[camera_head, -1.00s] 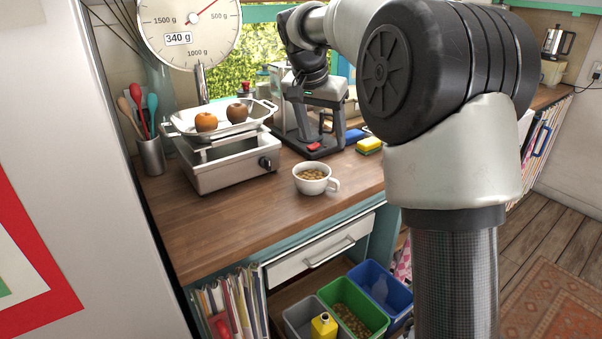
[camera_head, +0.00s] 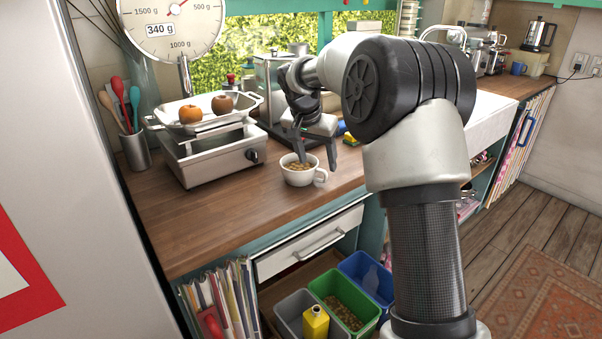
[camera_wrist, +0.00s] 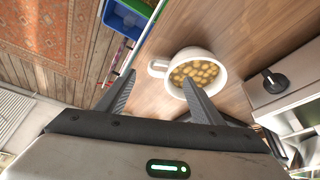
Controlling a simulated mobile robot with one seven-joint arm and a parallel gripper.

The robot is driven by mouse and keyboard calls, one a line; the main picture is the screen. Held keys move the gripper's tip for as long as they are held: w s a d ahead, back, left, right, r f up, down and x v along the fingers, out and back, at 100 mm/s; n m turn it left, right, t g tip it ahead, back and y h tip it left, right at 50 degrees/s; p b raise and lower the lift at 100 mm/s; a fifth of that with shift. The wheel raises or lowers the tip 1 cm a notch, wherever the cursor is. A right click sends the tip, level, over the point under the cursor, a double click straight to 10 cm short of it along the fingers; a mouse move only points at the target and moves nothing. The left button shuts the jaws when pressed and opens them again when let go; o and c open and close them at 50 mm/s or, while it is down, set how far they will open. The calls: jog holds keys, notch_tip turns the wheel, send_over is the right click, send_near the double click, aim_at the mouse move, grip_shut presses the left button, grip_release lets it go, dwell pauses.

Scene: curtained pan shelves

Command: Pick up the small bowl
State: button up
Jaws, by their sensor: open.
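The small bowl (camera_head: 297,175) is a white cup-like bowl with one handle, filled with brown pieces. It stands upright on the wooden counter. In the wrist view the bowl (camera_wrist: 186,56) is just beyond the fingertips, its handle to the left. My gripper (camera_head: 316,167) is open and empty, pointing down at the bowl. In the head view its left finger appears over the bowl and its right finger beyond the handle side. In the wrist view the gripper (camera_wrist: 157,76) has one finger overlapping the bowl's near edge and the other left of the handle. Contact cannot be told.
A kitchen scale (camera_head: 215,158) with two fruits in its pan stands left of the bowl. A utensil holder (camera_head: 135,152) is farther left. A yellow sponge (camera_head: 350,140) lies behind my gripper. The wooden counter (camera_head: 205,220) is clear in front. Bins (camera_head: 340,297) stand below.

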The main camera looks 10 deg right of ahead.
aim_at(319, 169)
jog(key=x, duration=0.4)
jog(key=shift+w+f, duration=0.1)
jog(key=shift+c, duration=0.2)
jog(key=c, duration=1.4)
jog(key=shift+c, duration=0.5)
